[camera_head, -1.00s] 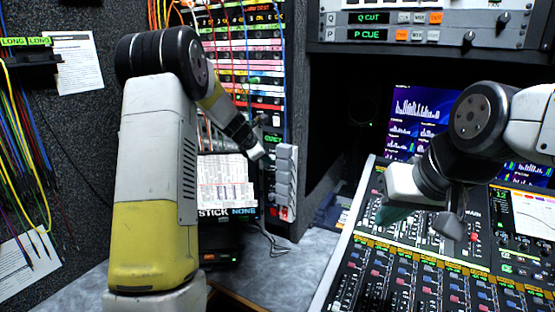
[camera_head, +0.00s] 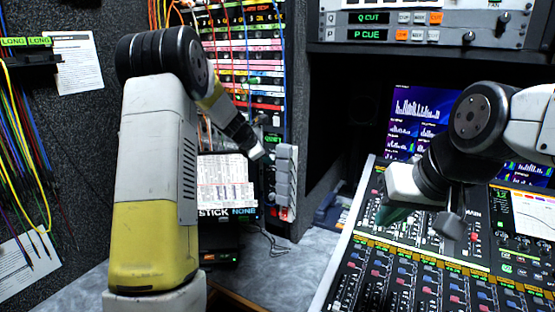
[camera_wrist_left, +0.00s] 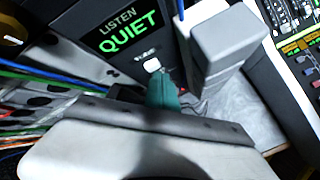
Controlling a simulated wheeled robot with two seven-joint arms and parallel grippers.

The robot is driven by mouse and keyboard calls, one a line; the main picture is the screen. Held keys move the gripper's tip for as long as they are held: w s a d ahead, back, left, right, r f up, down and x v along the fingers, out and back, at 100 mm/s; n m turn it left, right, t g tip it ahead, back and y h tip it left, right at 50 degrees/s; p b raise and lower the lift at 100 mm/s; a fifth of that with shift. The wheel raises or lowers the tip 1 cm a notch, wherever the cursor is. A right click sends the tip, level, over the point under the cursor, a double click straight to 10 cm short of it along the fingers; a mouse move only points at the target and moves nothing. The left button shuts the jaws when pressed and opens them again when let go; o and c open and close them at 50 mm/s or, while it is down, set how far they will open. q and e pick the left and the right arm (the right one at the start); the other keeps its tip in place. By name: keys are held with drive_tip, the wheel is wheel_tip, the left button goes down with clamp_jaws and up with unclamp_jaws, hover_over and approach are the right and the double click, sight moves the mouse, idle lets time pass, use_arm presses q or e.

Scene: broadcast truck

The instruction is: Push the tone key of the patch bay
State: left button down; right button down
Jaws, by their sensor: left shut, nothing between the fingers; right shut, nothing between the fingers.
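The patch bay (camera_head: 243,70) stands at the back, with coloured label strips and hanging cords. On its lower panel is a green-lettered display (camera_wrist_left: 128,35) reading LISTEN QUIET. Just below that display, in the left wrist view, is a small white key (camera_wrist_left: 152,64); its label is too small to read. My left gripper (camera_head: 264,156) is shut and empty in front of this panel. Its teal fingertips (camera_wrist_left: 163,92) are just below the white key in that view; I cannot tell whether they touch it. My right gripper (camera_head: 396,214) is shut above the mixing desk.
Grey upright blocks (camera_head: 286,175) stand right beside the left gripper; one (camera_wrist_left: 228,45) looms close in the wrist view. Cords (camera_wrist_left: 50,75) pass near the wrist. The mixing desk (camera_head: 410,275) fills the lower right. Some grey counter (camera_head: 275,268) is bare.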

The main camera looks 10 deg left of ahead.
use_arm(q)
drive_tip(key=shift+w+d, duration=0.1)
drive_tip(key=shift+w, duration=0.05)
drive_tip(key=shift+w+d, duration=0.1)
drive_tip(key=shift+w, duration=0.15)
drive_tip(key=shift+s, duration=0.1)
idle(0.5)
drive_tip(key=shift+s, duration=0.3)
drive_tip(key=s+a, duration=0.2)
drive_tip(key=s, duration=0.3)
drive_tip(key=shift+s+a, duration=0.3)
idle(0.3)
